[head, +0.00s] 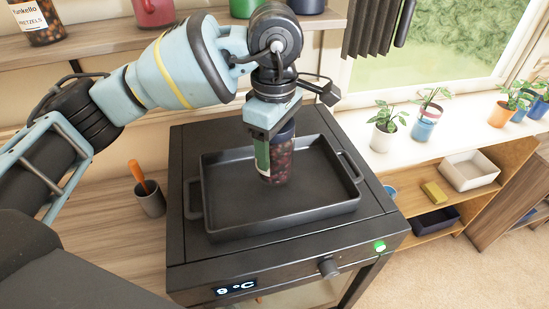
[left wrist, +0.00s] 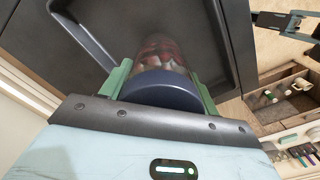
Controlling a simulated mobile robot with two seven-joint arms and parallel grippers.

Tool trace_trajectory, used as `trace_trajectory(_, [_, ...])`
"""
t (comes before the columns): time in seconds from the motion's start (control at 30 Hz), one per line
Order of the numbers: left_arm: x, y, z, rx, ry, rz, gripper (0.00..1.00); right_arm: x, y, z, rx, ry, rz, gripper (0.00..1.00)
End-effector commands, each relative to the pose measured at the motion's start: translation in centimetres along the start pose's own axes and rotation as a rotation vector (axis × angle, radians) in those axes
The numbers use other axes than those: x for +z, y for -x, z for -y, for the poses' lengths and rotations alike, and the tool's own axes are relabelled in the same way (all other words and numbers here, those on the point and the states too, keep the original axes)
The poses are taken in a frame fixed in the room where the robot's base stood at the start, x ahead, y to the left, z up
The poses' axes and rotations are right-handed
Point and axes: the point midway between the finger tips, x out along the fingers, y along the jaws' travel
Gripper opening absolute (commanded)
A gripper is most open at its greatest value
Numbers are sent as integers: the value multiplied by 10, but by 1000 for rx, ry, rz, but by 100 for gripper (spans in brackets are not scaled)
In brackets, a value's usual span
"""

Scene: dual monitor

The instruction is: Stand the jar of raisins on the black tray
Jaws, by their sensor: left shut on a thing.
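The jar of raisins (head: 278,162) is clear with dark red-brown contents, a pale label and a dark blue lid. It is upright over the middle of the black tray (head: 225,208), which lies on the black oven top. I cannot tell whether its base touches the tray floor. My left gripper (head: 274,142) points down from above and is shut on the jar near its lid. In the left wrist view the jar's lid (left wrist: 162,88) sits between the green fingers, with the tray (left wrist: 200,30) beyond.
The oven (head: 290,262) has a knob and a lit display on its front. A dark cup (head: 150,202) with an orange-handled tool stands to its left. Potted plants (head: 384,139) line the sill at right. A shelf (head: 100,40) with jars is behind. The tray is otherwise empty.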

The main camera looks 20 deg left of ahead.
Motion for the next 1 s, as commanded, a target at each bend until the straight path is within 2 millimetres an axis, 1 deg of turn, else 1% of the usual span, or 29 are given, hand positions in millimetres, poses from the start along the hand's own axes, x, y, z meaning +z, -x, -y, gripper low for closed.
trace_trajectory(0.13, [0, -1, 0, 2, -1, 1, 30, -4, -1, 0, 0, -2, -8, 88])
trace_trajectory(0.23, [0, -6, 0, 1, -1, 1, 30, -5, -1, 0, 1, -3, -11, 88])
trace_trajectory(0.4, [0, -29, 0, 0, -1, 1, 30, -8, 0, 0, 1, -3, -15, 88])
trace_trajectory(0.5, [0, -37, 0, 2, -1, 0, 30, -8, 0, 0, 1, -2, -15, 88])
trace_trajectory(0.73, [0, -37, 0, 2, -1, 1, 30, -6, -1, 0, 1, -2, -11, 88])
trace_trajectory(0.87, [0, -41, 0, 1, -1, 1, 30, -2, -1, 0, 1, -3, -5, 88])
trace_trajectory(0.9, [0, -42, 0, 0, -1, 1, 62, -2, -1, 0, 1, -3, -4, 88])
trace_trajectory(1.0, [0, -41, 0, 1, -1, 1, 75, -2, -1, 0, 1, -2, -5, 88])
